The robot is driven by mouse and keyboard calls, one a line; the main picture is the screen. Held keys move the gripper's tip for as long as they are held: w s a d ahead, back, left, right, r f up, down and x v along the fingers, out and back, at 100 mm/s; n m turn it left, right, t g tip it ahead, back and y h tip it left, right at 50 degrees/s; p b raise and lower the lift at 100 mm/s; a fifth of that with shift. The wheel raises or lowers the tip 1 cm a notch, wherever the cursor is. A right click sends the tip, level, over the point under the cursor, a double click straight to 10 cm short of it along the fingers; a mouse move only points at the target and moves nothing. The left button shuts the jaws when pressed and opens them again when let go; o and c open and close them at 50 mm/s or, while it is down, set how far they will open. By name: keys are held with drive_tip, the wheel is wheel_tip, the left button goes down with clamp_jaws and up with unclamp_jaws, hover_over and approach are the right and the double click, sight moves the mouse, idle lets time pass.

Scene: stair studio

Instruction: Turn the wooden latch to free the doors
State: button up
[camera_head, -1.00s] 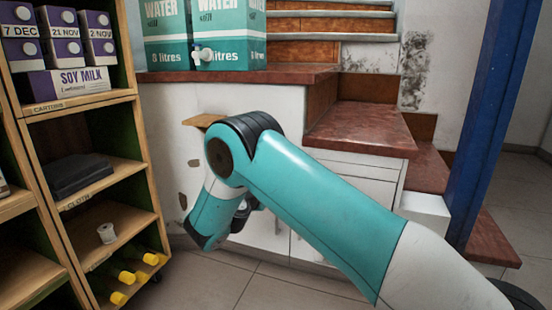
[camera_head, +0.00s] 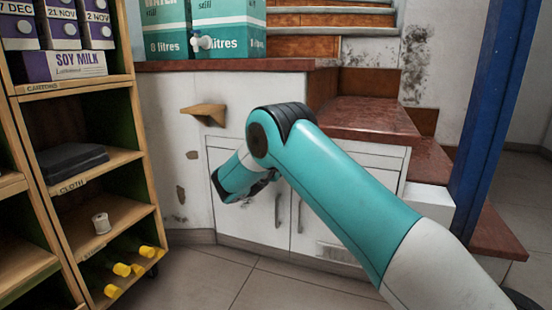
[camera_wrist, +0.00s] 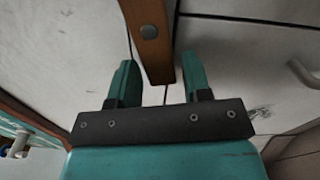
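The wooden latch (camera_wrist: 149,38), a brown bar with a round metal pivot, shows in the wrist view. It runs from the top edge down over the seam between the pale doors. My gripper (camera_wrist: 160,62) is open, its teal fingers on either side of the latch's lower end with visible gaps. I cannot tell whether the fingers are at the latch's depth. In the head view, the left door (camera_head: 258,222) and right door (camera_head: 345,215) look shut under the stair ledge. My arm hides the latch there.
A shelf unit (camera_head: 148,190) with cartons and bottles stands at left. A blue post (camera_head: 492,120) rises at right. The tiled floor (camera_head: 205,275) in front is clear.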

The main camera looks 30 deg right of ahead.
drive_tip(key=c, duration=0.6)
drive_tip(key=m+p, duration=0.1)
drive_tip(key=r+m, duration=0.1)
drive_tip(key=shift+m+p, duration=0.35)
drive_tip(key=shift+m, duration=0.05)
drive_tip(key=o, duration=0.9)
